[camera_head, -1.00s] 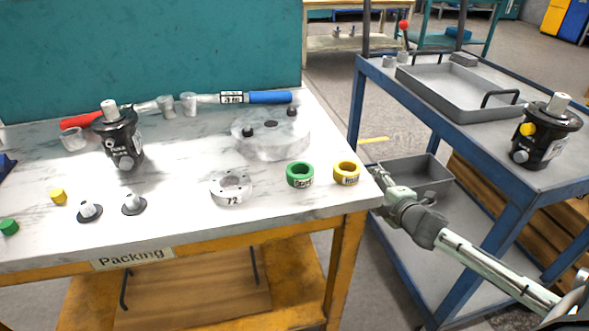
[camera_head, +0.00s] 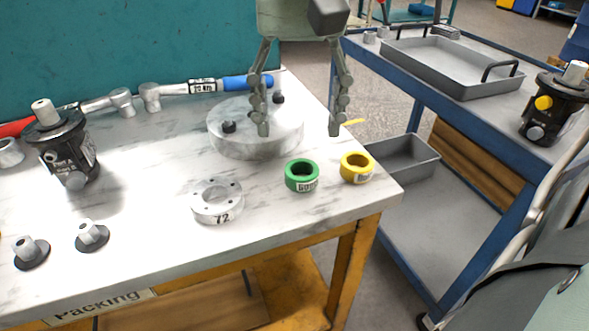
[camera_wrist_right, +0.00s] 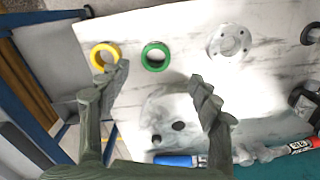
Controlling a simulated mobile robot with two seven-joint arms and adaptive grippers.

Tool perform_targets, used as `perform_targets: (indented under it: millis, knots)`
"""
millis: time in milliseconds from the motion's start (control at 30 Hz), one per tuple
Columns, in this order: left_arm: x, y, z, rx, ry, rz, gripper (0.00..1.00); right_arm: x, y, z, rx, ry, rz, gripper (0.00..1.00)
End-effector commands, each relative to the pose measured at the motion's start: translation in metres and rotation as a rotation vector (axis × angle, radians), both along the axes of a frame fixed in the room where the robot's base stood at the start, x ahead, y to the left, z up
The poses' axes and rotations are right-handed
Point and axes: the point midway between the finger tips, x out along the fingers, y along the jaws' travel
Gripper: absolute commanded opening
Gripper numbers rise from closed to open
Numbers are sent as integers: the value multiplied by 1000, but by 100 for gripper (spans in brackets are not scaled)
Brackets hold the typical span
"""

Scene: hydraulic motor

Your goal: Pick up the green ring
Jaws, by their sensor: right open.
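The green ring (camera_head: 302,175) lies flat on the white marbled table near its right front corner, with a label on its side. It also shows in the right wrist view (camera_wrist_right: 156,56), beyond the fingertips and between them. My right gripper (camera_head: 300,132) is open and empty, pointing down above the table, behind the green ring and near the round marbled disc. Its two fingers also show in the right wrist view (camera_wrist_right: 160,82). My left gripper is in neither view.
A yellow ring (camera_head: 357,167) lies right of the green one, close to it. A white flange marked 72 (camera_head: 217,201) lies to its left. The marbled disc (camera_head: 255,140) stands behind. A blue cart (camera_head: 440,120) with a grey tray (camera_head: 455,75) stands at right.

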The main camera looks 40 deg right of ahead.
Motion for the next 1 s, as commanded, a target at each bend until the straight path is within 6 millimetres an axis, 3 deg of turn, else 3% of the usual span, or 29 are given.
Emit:
perform_targets:
  millis: [500, 867, 1000]
  knots:
    - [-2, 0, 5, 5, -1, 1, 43, 0, -7, -66, -12, 8, 9, 64]
    - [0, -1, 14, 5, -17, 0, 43, 1, -6, -76, -9, 4, 7, 64]
    - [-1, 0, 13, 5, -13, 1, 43, 1, -6, -75, -9, 4, 7, 47]
